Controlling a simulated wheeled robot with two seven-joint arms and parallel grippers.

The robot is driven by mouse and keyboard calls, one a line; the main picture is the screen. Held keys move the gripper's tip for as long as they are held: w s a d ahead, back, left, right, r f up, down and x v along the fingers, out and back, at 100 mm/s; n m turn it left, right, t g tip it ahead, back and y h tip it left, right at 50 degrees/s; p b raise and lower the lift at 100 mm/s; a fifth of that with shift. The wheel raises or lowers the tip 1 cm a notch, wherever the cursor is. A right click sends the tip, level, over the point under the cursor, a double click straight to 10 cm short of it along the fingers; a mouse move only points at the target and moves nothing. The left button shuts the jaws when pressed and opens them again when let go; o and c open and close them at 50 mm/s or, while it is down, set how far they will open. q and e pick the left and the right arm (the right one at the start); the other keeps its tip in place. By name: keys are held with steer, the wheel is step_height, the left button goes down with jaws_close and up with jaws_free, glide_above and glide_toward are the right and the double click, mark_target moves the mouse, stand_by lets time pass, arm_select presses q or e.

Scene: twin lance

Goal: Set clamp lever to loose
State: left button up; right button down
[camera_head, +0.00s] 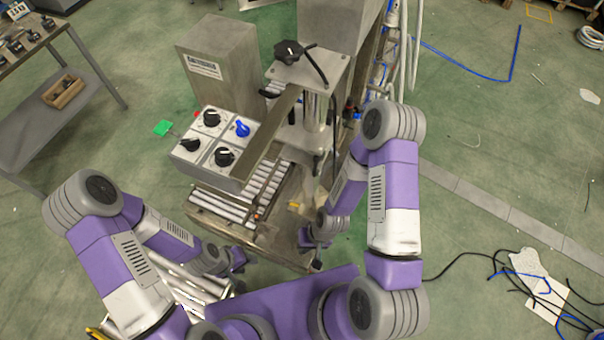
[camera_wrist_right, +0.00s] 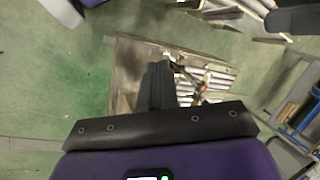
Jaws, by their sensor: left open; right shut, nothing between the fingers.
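The machine's metal column (camera_head: 318,115) stands behind a roller bed (camera_head: 238,207). A black star knob (camera_head: 288,52) with a dark curved rod sits on its top plate. A thin dark part with an orange-red spot (camera_wrist_right: 201,87) shows over the rollers in the right wrist view; I cannot tell whether it is the clamp lever or how it is set. My right gripper (camera_head: 306,239) is low beside the right side of the bed. Its fingers (camera_wrist_right: 157,84) are shut and empty in the wrist view. My left gripper (camera_head: 237,260) is open and empty, in front of the bed.
A control panel (camera_head: 205,170) with black knobs and one blue knob is left of the column. A grey box (camera_head: 220,60) stands behind it. A workbench (camera_head: 35,110) is at far left. Loose cables (camera_head: 545,290) lie on the floor at right. Green floor there is mostly clear.

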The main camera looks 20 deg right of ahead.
step_height(320, 180, down, 11)
steer(key=w+n+g+h+b, duration=0.3)
steer(key=n+g+h+b, duration=0.15)
steer(key=b, duration=0.35)
steer(key=w+d+n+t+h+b, duration=0.25)
steer(key=w+h+b, duration=0.25)
steer(key=w+h, duration=0.3)
steer(key=w+a+r+m+t+h+b, duration=0.1)
steer(key=w+a+r+t+h+b, duration=0.1)
steer(key=r, duration=0.6)
steer(key=w+a+r+t+h+b, duration=0.3)
steer(key=w+a+r+t+h, duration=0.2)
steer(key=w+a+r+h, duration=0.2)
steer(key=shift+w+a+r+m, duration=0.4)
steer(key=shift+w+a+r, duration=0.15)
steer(key=shift+r, duration=0.35)
steer(key=shift+d, duration=0.2)
